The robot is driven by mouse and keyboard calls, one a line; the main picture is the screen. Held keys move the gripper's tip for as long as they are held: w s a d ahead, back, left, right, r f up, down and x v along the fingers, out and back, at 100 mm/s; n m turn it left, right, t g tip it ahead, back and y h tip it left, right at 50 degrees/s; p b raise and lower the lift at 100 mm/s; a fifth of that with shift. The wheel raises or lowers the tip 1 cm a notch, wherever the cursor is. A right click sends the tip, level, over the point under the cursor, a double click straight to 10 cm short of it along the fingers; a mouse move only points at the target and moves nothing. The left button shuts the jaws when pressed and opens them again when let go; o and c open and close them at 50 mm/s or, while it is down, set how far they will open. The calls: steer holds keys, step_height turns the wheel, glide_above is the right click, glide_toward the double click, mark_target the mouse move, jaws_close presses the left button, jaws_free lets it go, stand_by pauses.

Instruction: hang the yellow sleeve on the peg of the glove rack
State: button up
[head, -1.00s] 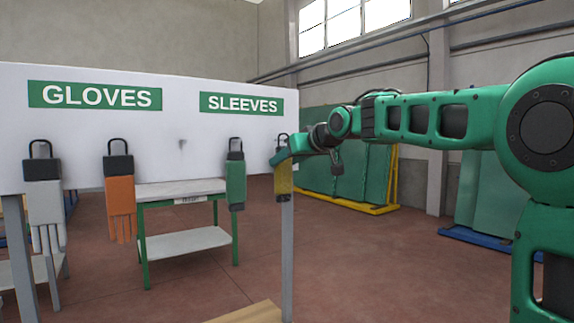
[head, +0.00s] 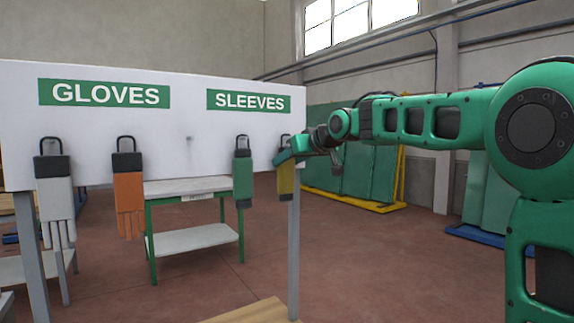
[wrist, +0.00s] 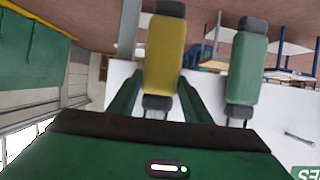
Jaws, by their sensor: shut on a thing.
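The yellow sleeve (head: 286,182) hangs upright, with a dark cuff and loop on top, at the right end of the glove rack's white board (head: 215,150). My gripper (head: 282,158) is shut on it near the top. In the wrist view the yellow sleeve (wrist: 165,55) lies between my two green fingers (wrist: 158,98). Its loop shows near the palm. Whether the loop is around a peg I cannot tell. A bare peg (head: 189,139) shows between the orange glove and the green sleeve; it also shows in the wrist view (wrist: 298,138).
A green sleeve (head: 243,180) hangs close left of the yellow one, under the SLEEVES sign (head: 249,102). An orange glove (head: 129,200) and a grey glove (head: 57,205) hang further left. A table (head: 193,236) stands behind the rack. Open floor lies right.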

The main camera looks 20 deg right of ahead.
steer(key=o, duration=1.1)
steer(key=v, duration=1.1)
steer(key=s+d+f+m+g+h, duration=0.25)
steer(key=s+d+f, duration=0.45)
steer(key=f, duration=0.4)
steer(key=s+d+f+m+g+h, duration=0.25)
steer(key=s+d+f, duration=0.35)
steer(key=s+f, duration=0.45)
steer(key=s+f+m+g, duration=0.2)
steer(key=s+f+g, duration=0.2)
steer(key=s+f, duration=0.5)
steer(key=s+d+f+m+g+y, duration=0.1)
steer(key=s+f+m+g, duration=0.2)
steer(key=s+f, duration=0.6)
steer(key=s+g, duration=0.1)
steer(key=s, duration=0.6)
steer(key=shift+s+d+f, duration=0.2)
steer(key=shift+d+f, duration=0.05)
steer(key=shift+f, duration=0.15)
